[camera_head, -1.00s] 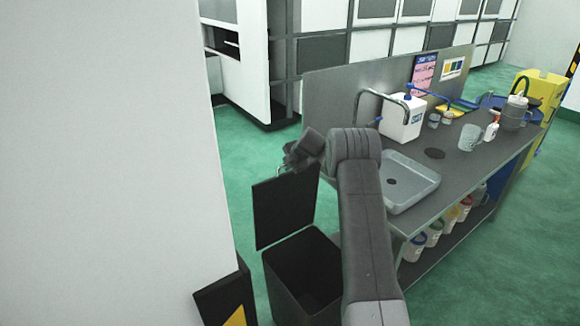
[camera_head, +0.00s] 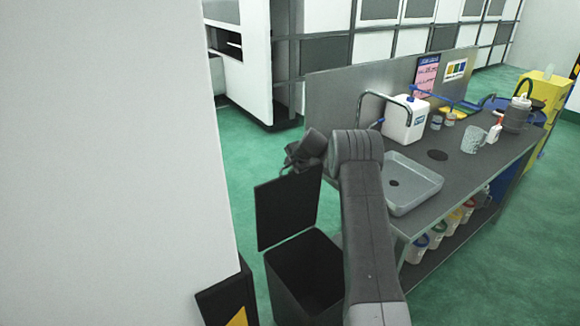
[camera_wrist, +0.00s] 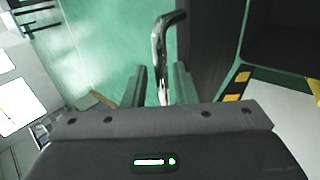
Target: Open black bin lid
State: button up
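The black bin (camera_head: 277,290) stands on the floor with its dark interior showing. Its black lid (camera_head: 287,208) stands upright at the bin's back left side, clear of the opening. My gripper (camera_head: 290,162) is at the lid's top edge, partly hidden by my wrist. In the wrist view my gripper (camera_wrist: 160,85) has its two fingers apart. A thin, shiny bent bar (camera_wrist: 159,45), which looks like a handle, passes between them, with a visible gap on each side. Where the bar joins the lid is not clear.
A grey bench with a sink (camera_head: 413,184) stands right of my arm, holding a white canister (camera_head: 405,122) and a mug (camera_head: 472,139). A pale wall (camera_head: 110,160) fills the left. A black and yellow object (camera_head: 228,300) stands beside the bin. Green floor is free behind the lid.

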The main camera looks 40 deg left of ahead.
jog(key=b+v, duration=0.2)
jog(key=v, duration=1.1)
jog(key=shift+d+r+b, duration=0.2)
jog(key=shift+r+b, duration=0.1)
jog(key=shift+b, duration=0.05)
jog(key=shift+s, duration=0.1)
jog(key=p+x, duration=0.2)
jog(key=x, duration=1.1)
jog(key=shift+p, duration=0.35)
jog(key=shift+a+f, duration=0.2)
jog(key=shift+f, duration=0.15)
